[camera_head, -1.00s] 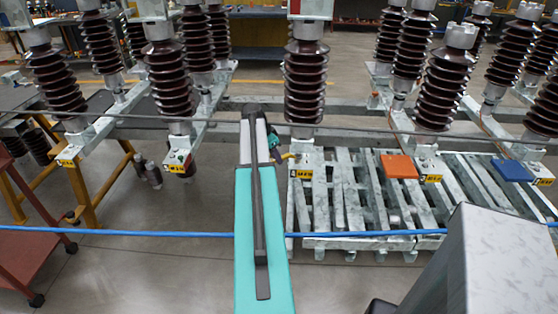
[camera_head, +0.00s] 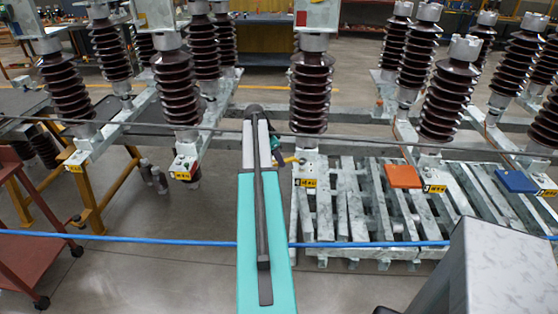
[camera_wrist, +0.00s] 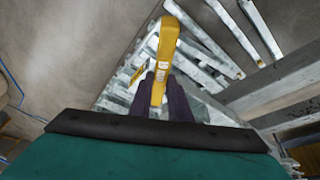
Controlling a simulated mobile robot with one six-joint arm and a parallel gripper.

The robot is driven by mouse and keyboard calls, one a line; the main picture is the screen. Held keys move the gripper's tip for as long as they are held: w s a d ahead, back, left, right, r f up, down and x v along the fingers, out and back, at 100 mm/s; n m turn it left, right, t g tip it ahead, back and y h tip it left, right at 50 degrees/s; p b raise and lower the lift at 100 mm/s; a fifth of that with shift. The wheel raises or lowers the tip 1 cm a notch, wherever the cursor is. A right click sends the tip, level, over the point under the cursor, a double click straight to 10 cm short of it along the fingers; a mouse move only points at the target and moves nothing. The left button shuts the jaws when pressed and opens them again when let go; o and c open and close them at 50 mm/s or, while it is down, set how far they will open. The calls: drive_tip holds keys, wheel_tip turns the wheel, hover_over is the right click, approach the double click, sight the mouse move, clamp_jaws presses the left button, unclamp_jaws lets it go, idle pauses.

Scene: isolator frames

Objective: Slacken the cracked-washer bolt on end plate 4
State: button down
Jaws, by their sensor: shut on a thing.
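My gripper (camera_wrist: 161,82) is shut on a yellow tool with small printed labels (camera_wrist: 165,45); its dark fingers lie on both sides of it in the wrist view. In the head view the yellow tool (camera_head: 290,160) shows small beside the base of the middle insulator. The end plate with a yellow label that seems to read 4 (camera_head: 305,183) lies just right of and below the tool. I cannot make out the cracked-washer bolt or any washer. Whether the tool touches the plate or a bolt cannot be told.
An orange pad (camera_head: 403,176) and a blue pad (camera_head: 516,181) lie on frames to the right. Brown ribbed insulators (camera_head: 312,92) stand along the frames. A blue rope (camera_head: 130,237) crosses in front. A red cart (camera_head: 32,242) stands at left. Open floor lies at lower left.

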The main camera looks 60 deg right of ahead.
drive_tip(key=shift+r+p, duration=0.6)
drive_tip(key=shift+r, duration=0.3)
drive_tip(key=shift+f, duration=0.2)
drive_tip(key=shift+f+b, duration=0.7)
drive_tip(key=shift+f, duration=1.2)
drive_tip(key=shift+r, duration=0.1)
drive_tip(key=shift+f+b, duration=0.85)
drive_tip(key=shift+f, duration=0.25)
idle(0.4)
idle(0.4)
